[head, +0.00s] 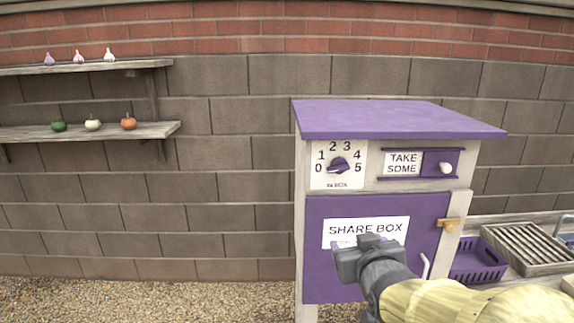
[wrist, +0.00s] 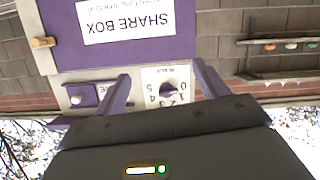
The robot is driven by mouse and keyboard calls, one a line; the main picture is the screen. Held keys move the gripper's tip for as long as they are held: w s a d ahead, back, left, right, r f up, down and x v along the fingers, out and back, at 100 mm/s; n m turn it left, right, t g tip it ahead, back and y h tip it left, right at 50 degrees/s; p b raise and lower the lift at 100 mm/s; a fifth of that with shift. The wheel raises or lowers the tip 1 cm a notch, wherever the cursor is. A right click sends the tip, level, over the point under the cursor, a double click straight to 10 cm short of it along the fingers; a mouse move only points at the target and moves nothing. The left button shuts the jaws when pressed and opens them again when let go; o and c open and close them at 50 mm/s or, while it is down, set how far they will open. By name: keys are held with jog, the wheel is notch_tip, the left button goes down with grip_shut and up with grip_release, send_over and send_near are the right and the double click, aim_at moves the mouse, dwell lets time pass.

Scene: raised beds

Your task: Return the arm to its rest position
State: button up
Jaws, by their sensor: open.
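My gripper (head: 362,248) is in front of the share box door (head: 322,275) in the head view, with my arm reaching in from the lower right. In the wrist view my gripper (wrist: 161,70) has its two fingers spread apart with nothing between them. The purple and pale share box (head: 400,118) appears upside down beyond the fingers in the wrist view. Its dial (head: 340,165), numbered 0 to 5, shows between the fingers in that view (wrist: 168,90). The gripper hides part of the door and its sign.
The door looks closed, with a wooden latch (head: 449,223) at its right. A sliding panel (head: 440,163) sits beside "TAKE SOME". A purple basket (head: 478,262) and slatted tray (head: 528,250) stand right. Wall shelves (head: 90,131) hold small pumpkins and garlic bulbs. The gravel at left is clear.

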jog(key=s+f+g+p, duration=0.1)
jog(key=s+f+g, duration=0.4)
jog(key=f, duration=0.3)
jog(key=s+f+m+g+p, duration=0.1)
jog(key=s+f+g, duration=0.5)
jog(key=f, duration=0.3)
jog(key=shift+s+a+f+g, duration=0.3)
jog(key=shift+s+a, duration=0.05)
jog(key=shift+s, duration=0.45)
